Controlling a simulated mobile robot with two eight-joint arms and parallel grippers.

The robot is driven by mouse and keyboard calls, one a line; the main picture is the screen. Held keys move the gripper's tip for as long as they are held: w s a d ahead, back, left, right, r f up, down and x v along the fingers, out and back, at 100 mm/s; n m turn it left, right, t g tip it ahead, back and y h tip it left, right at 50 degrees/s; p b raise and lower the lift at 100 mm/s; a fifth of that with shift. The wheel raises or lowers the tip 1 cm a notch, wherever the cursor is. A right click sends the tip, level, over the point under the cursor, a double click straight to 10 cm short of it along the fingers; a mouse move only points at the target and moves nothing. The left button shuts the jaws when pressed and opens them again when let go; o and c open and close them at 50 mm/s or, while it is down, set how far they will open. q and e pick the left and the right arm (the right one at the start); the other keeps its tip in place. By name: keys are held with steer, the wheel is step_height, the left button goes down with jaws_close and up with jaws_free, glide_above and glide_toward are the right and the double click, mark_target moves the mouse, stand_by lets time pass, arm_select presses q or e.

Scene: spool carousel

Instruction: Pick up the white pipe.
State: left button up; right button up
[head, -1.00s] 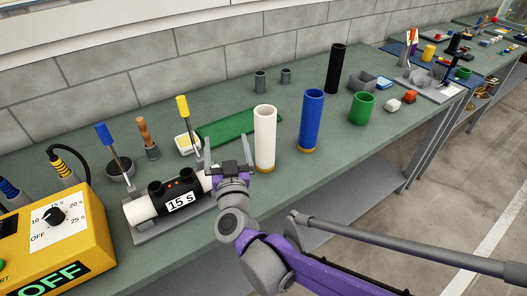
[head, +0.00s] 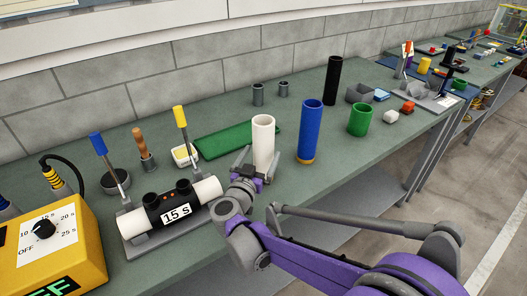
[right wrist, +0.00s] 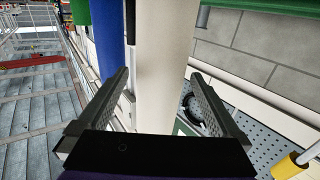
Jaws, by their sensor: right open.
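The white pipe (head: 263,138) stands upright on the green-grey bench in the head view. My right gripper (head: 259,158) is low at the pipe's near side, its two open fingers pointing toward it, one on each side. In the right wrist view the white pipe (right wrist: 163,55) rises between the open fingertips (right wrist: 160,75), with a visible gap on both sides. The pipe's foot is hidden behind the gripper in the head view. My left gripper is not in view.
A blue pipe (head: 310,130) stands close on the right, a green cup (head: 359,120) and a black pipe (head: 333,82) beyond it. A green mat (head: 225,142) lies behind.

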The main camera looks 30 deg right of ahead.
mark_target(260, 156)
steer(key=shift+x, duration=1.55)
jaws_close()
